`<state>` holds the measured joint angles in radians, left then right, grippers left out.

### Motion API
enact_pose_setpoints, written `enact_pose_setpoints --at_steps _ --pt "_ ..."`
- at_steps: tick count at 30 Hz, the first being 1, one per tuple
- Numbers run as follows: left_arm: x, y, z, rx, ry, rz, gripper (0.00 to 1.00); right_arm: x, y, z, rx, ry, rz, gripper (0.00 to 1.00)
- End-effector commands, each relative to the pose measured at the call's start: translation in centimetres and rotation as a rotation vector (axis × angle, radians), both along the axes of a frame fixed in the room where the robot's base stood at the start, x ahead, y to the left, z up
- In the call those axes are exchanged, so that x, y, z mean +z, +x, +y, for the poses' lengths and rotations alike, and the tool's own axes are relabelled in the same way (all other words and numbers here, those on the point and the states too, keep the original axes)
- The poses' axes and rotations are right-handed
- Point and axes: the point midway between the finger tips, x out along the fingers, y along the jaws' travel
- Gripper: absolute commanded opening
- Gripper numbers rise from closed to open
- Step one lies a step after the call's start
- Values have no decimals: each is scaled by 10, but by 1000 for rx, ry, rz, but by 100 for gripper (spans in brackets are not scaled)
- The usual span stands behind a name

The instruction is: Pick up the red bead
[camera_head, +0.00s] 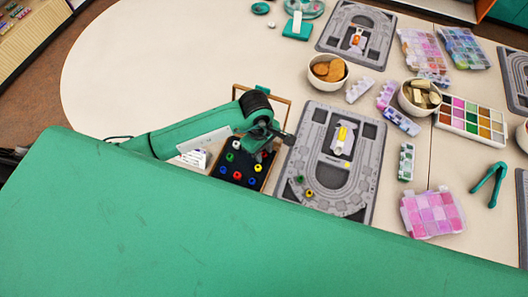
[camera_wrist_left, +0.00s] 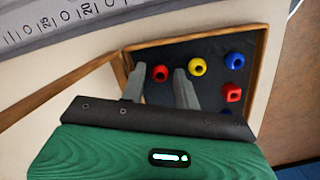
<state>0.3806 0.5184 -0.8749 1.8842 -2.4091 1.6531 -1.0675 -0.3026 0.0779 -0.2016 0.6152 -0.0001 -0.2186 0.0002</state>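A red bead (camera_wrist_left: 161,74) shows in the left wrist view, in a dark-floored wooden tray (camera_wrist_left: 262,60), and appears between my left fingertips. Another red bead (camera_wrist_left: 234,92) lies farther right in the same tray. My left gripper (camera_wrist_left: 160,72) is open, with a clear gap between its grey fingers. I cannot tell whether the fingers touch the bead. In the head view my left gripper (camera_head: 275,138) is over the tray's upper right part and hides some of it. Red beads (camera_head: 257,168) also show there. My right gripper is not in view.
Yellow (camera_wrist_left: 197,66) and blue (camera_wrist_left: 234,61) beads lie close by in the tray. A grey bead board (camera_head: 372,152) lies right of the tray, with a few beads on it. A bowl of brown pieces (camera_head: 327,70) stands behind. The table's left part (camera_head: 130,70) is clear.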

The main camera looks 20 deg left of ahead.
Motion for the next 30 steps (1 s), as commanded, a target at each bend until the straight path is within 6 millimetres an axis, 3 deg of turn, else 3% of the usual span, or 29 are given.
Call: enact_pose_setpoints --at_steps 6,11,23,30 --pt "-1 0 0 0 0 -1 29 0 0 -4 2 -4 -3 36" --pt "-1 0 0 0 0 0 0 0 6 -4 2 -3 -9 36" --pt "2 0 0 0 0 -1 0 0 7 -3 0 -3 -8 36" --pt "26 2 0 0 -1 -5 0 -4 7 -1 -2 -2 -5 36"
